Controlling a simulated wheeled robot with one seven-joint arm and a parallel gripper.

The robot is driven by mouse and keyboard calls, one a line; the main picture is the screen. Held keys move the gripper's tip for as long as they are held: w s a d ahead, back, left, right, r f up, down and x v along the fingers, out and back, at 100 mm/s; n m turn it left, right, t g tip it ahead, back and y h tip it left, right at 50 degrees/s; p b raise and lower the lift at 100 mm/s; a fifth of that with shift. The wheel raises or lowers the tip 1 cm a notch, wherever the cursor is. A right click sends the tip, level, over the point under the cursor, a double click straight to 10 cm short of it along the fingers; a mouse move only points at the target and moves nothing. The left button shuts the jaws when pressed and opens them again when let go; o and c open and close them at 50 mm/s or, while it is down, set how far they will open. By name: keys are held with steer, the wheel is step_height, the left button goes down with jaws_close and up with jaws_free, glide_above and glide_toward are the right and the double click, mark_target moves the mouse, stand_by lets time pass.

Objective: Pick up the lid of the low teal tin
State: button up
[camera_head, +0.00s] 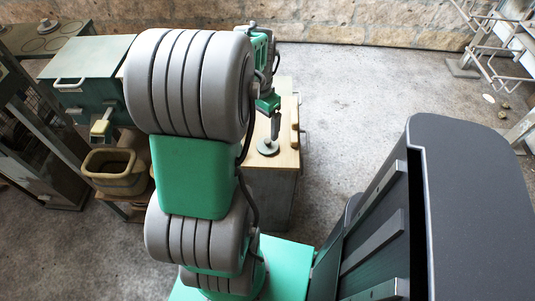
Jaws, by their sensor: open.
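A small, low, round grey-green piece with a knob-like top (268,147) sits on the pale wooden top of a cabinet. It looks like the low teal tin with its lid, but it is too small to tell lid from body. My gripper (275,128) points down just above it, slightly to its right in the picture. The jaws are open, with dark fingers partly overlapping each other from this angle. I cannot tell whether the fingertips touch the knob. My own arm hides the left part of the cabinet top.
The wooden cabinet top (280,182) also bears a tan block (294,136) at its right edge. At left stand a green box with a handle (84,70) and a tan basket (114,172). A metal rack (490,45) stands far right. The concrete floor (350,110) right of the cabinet is clear.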

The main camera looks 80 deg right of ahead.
mark_target(268, 140)
steer(key=s+f, duration=0.1)
steer(key=s+f+m, duration=0.1)
steer(key=shift+s+d+f, duration=0.15)
steer(key=shift+s+d, duration=0.2)
steer(key=f, duration=0.2)
steer(key=f+b, duration=0.1)
steer(key=f, duration=0.3)
steer(key=shift+w+f, duration=0.25)
steer(key=shift+w, duration=0.1)
steer(key=c, duration=1.4)
